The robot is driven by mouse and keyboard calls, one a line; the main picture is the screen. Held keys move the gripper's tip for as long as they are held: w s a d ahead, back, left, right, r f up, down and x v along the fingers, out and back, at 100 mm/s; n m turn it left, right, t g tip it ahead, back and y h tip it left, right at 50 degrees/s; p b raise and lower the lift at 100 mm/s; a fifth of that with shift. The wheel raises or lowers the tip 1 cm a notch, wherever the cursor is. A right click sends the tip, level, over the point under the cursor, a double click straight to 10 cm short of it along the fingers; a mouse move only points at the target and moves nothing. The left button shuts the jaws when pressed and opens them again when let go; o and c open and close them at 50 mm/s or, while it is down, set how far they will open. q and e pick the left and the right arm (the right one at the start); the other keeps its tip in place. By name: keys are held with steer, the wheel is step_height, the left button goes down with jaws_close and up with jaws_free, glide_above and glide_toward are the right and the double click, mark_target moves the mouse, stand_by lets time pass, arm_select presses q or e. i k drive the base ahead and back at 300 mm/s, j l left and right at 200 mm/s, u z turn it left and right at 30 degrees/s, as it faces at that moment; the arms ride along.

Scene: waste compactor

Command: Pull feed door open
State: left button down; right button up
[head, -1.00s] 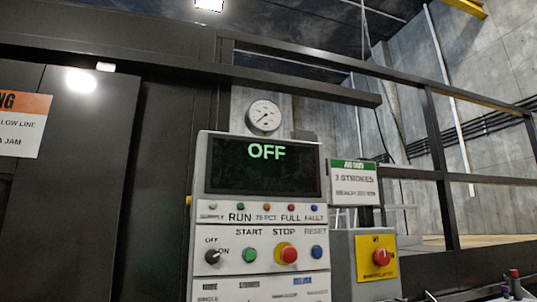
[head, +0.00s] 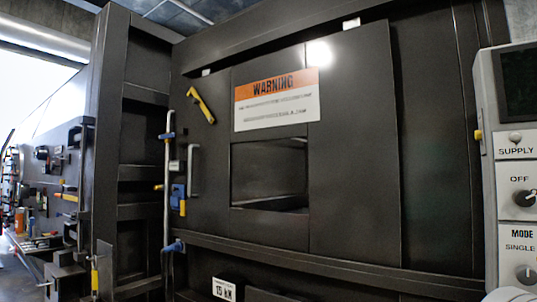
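The feed door (head: 215,150) is a dark panel on the compactor's front, in the middle of the head view. It looks flush with the frame around it. An orange and white WARNING sign (head: 277,99) is fixed above a rectangular opening (head: 270,174). A grey vertical bar handle (head: 194,171) stands near the panel's left side. Left of it are a blue latch part (head: 178,193) and a vertical rod (head: 167,190) with blue fittings. A tilted yellow handle (head: 201,106) is higher up. Neither of my grippers is in view.
The grey control panel (head: 505,180) stands at the right edge, partly cut off. A dark horizontal rail (head: 340,272) crosses below the door. A dark post (head: 105,150) rises on the left. Several small tools and objects lie on a bench (head: 45,243) at far left.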

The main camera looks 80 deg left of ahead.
mark_target(355, 182)
steer(key=u, duration=2.6)
steer(key=i+j+z, duration=0.15)
steer(key=i+j, duration=0.45)
steer(key=i+j+z, duration=0.15)
steer(key=i+j, duration=0.4)
steer(key=j, duration=0.15)
